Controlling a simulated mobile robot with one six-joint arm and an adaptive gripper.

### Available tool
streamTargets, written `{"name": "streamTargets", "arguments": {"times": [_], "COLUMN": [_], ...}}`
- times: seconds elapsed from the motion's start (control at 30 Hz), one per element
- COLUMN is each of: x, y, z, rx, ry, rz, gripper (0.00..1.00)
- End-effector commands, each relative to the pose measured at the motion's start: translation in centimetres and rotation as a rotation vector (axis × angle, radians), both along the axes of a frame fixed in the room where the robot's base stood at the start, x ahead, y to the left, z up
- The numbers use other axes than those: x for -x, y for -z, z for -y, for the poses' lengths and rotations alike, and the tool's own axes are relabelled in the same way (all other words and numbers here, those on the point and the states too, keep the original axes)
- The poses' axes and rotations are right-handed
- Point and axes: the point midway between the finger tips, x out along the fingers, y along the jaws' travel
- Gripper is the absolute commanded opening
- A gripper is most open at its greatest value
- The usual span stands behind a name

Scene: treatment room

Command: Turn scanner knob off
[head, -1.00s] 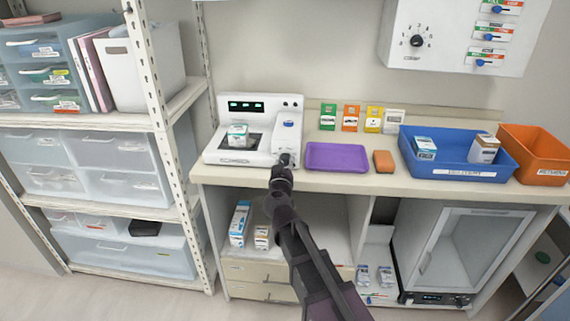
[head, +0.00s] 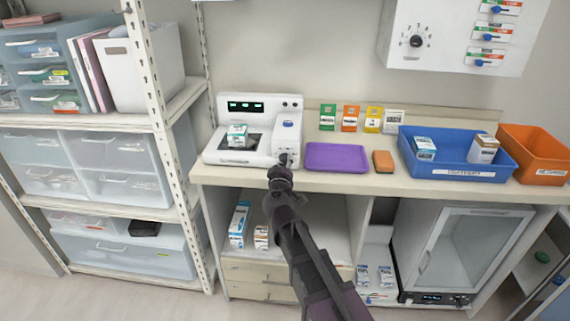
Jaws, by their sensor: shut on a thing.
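The white scanner (head: 237,158) stands on the left of the counter. Its display (head: 246,105) shows green digits. A small white and teal box (head: 237,135) sits on its dark plate. My gripper (head: 285,160) is at the scanner's front right corner, where the knob is. It is shut on the scanner knob, which is mostly hidden behind the gripper at this size. The knob's exact angle cannot be made out.
A purple tray (head: 336,168) and an orange sponge (head: 383,161) lie right of the scanner. A blue bin (head: 455,168) and an orange bin (head: 545,178) stand further right. A shelf post (head: 172,150) rises at the left. A wall panel (head: 455,55) hangs above.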

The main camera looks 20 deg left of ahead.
Motion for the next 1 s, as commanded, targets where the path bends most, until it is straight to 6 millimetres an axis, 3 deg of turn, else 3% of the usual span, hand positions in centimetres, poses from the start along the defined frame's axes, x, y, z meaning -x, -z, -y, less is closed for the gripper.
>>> {"name": "streamTargets", "arguments": {"times": [0.1,0.13,0.23,0.73,1.0], "x": [-0.2,-0.2,-0.2,0.2,2.3], "y": [0.0,0.0,0.0,0.0,0.0], "z": [-0.1,-0.1,-0.1,0.0,0.5], "rx": [0.003,0.003,0.002,-0.001,-0.001], "ry": [0.001,0.001,0.001,0.0,-0.001], "rz": [0.002,0.002,0.002,0.0,0.0], "gripper": [0.03,0.53,0.83,0.86,0.86]}}
